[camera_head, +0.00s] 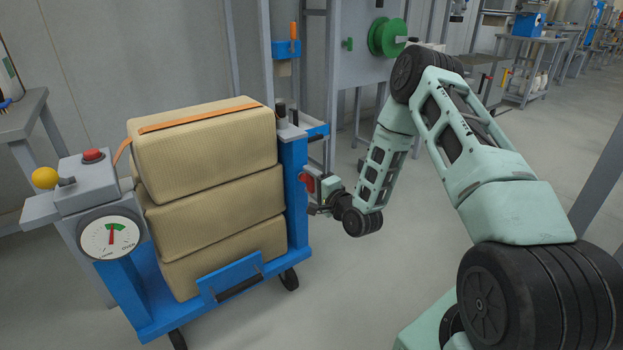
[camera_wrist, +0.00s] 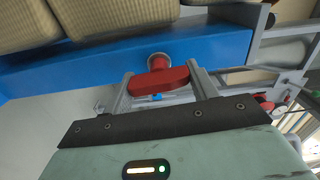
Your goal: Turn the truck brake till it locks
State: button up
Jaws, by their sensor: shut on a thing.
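The truck is a blue cart (camera_head: 296,200) loaded with stacked tan sacks. Its brake is a red handle (camera_wrist: 160,80) on a short round metal shaft, set on the blue post of the cart. In the wrist view the red handle lies across the picture, slightly tilted, between my two grey fingers. My gripper (camera_wrist: 163,86) is shut on it. In the head view my gripper (camera_head: 314,192) reaches the right side of the cart, and only a bit of the red handle (camera_head: 309,183) shows there.
Tan sacks (camera_head: 210,160) under an orange strap fill the cart. A dial gauge (camera_head: 110,237) and a grey box with a red button (camera_head: 93,156) stand at the left. A panel with a green reel (camera_head: 385,37) is behind my arm.

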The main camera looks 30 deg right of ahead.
jog(key=shift+o, duration=0.2)
jog(key=shift+m, duration=0.4)
jog(key=o, duration=1)
jog(key=shift+c, duration=0.2)
jog(key=s+p, duration=0.4)
jog(key=s, duration=1.3)
jog(key=shift+s+d, duration=0.25)
jog(key=shift+d, duration=0.05)
